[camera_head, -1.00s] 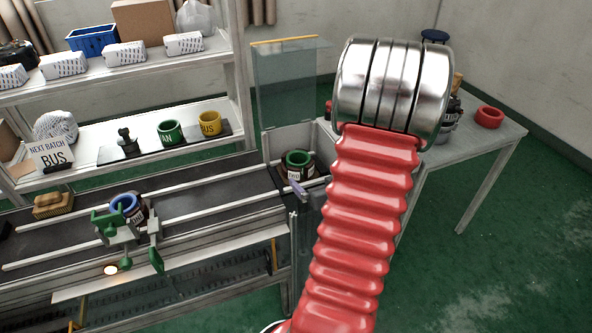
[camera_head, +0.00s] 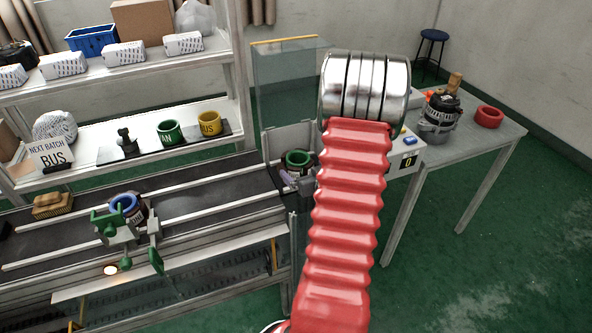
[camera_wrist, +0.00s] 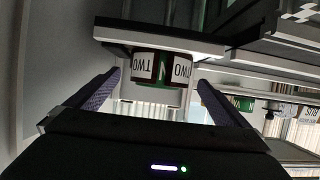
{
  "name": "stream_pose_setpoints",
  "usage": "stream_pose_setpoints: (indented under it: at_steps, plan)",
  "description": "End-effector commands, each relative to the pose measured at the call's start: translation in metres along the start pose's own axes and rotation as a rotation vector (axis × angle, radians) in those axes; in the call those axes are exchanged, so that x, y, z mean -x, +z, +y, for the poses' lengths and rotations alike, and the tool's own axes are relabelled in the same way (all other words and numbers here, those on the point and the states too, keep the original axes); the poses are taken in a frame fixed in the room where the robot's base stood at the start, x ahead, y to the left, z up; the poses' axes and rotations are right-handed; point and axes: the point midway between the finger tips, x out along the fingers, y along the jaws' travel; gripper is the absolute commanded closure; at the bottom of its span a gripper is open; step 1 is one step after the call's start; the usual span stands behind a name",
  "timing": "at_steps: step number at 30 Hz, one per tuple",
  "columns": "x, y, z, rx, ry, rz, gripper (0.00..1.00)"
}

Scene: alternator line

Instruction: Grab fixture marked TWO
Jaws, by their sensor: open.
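The fixture marked TWO (camera_wrist: 146,66) shows upside down in the wrist view, with white TWO labels on a dark and green body. In the head view a green-ringed fixture (camera_head: 298,158) sits in the station at the conveyor's right end; its label is too small to read there. My gripper (camera_wrist: 160,80) is open, with one purple finger on each side of the TWO fixture. Whether the fingers touch it cannot be told. In the head view only a purple finger of my gripper (camera_head: 289,180) shows beside the fixture; my red arm hides the rest.
A clear guard panel (camera_head: 285,85) stands behind the station. The conveyor (camera_head: 190,200) carries a blue-ringed part (camera_head: 125,204) near a green clamp (camera_head: 107,222). A shelf holds green (camera_head: 170,132) and yellow (camera_head: 209,123) rings. A side table (camera_head: 475,140) carries an alternator (camera_head: 438,117) and a red ring (camera_head: 488,117).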

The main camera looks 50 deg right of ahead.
Motion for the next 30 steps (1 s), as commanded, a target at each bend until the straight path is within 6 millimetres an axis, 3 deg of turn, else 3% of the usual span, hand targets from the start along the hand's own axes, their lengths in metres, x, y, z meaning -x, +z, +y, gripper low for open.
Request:
stream_pose_setpoints:
  at_steps: [8, 21, 30]
  plan:
    - [-0.001, 0.0, 0.0, 0.0, 0.0, 0.0, 0.0]
    - [-0.048, 0.002, -0.002, 0.001, -0.001, 0.001, 0.0]
    - [-0.052, 0.002, -0.003, 0.001, -0.001, 0.0, 0.0]
